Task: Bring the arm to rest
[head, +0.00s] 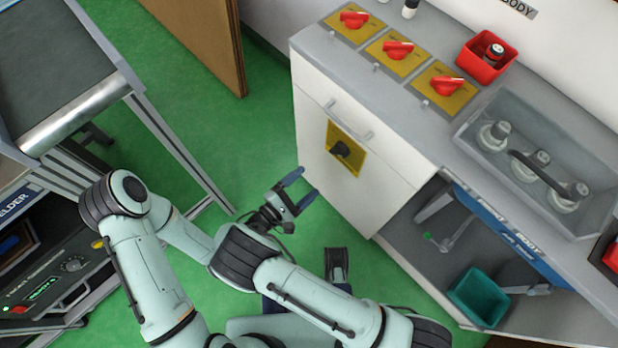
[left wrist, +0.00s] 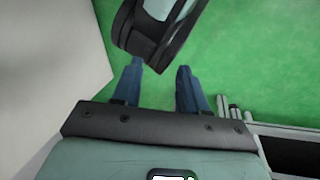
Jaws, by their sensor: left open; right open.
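My right gripper (head: 307,183) is open and empty, its two blue fingers apart above the green floor, left of the white cabinet front. My left gripper (left wrist: 160,68) is open in the left wrist view, with nothing between its blue fingers. A pale arm link of mine with a dark joint is close beyond its fingertips. In the head view my left arm bends and passes behind the right arm, which hides its gripper.
A white cabinet (head: 312,152) and grey counter (head: 412,112) with red switches, a red bin (head: 486,57) and a tray (head: 466,150) stand right. A teal bin (head: 478,296) is below. A roller-edged conveyor (head: 75,117) stands left. Green floor (head: 215,140) lies between.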

